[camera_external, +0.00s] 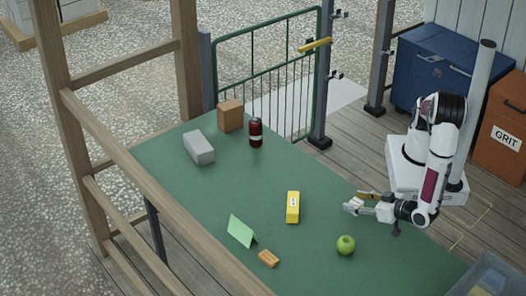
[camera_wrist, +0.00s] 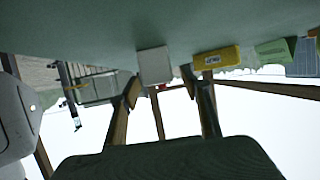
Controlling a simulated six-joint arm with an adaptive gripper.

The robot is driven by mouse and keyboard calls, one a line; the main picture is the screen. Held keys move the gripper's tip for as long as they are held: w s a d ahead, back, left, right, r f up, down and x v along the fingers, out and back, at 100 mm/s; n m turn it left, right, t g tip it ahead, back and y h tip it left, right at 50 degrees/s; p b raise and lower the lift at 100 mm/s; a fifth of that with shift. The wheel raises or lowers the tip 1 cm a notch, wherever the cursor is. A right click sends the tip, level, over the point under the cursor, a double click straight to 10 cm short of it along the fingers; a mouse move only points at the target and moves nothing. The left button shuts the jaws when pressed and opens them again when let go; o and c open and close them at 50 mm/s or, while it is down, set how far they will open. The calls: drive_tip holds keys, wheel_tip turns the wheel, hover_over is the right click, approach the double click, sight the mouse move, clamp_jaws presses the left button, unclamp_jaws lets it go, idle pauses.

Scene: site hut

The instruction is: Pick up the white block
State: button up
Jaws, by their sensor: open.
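A pale grey-white block (camera_external: 198,147) lies on the green table near its far left edge. In the wrist view the block (camera_wrist: 155,65) appears as a pale box against the green top, in line with the gap between the two fingers. My gripper (camera_external: 356,201) is open and empty over the right side of the table, well apart from the block. In the wrist view the fingers (camera_wrist: 160,88) are spread, with nothing between them; this view looks upside down.
A yellow box (camera_external: 293,208) lies between my gripper and the block's side. A brown box (camera_external: 230,115) and dark bottle (camera_external: 256,132) stand beside the block. A green card (camera_external: 241,231), orange block (camera_external: 268,258) and green apple (camera_external: 346,245) are nearer. A wooden rail (camera_external: 165,188) borders the table.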

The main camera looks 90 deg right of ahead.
sight(356, 201)
drive_tip(key=shift+w+d+f, duration=0.15)
drive_tip(key=shift+w+d, duration=0.05)
idle(0.4)
drive_tip(key=c, duration=1.2)
drive_tip(key=shift+c, duration=0.2)
wheel_tip(356, 201, up, 10)
idle(0.5)
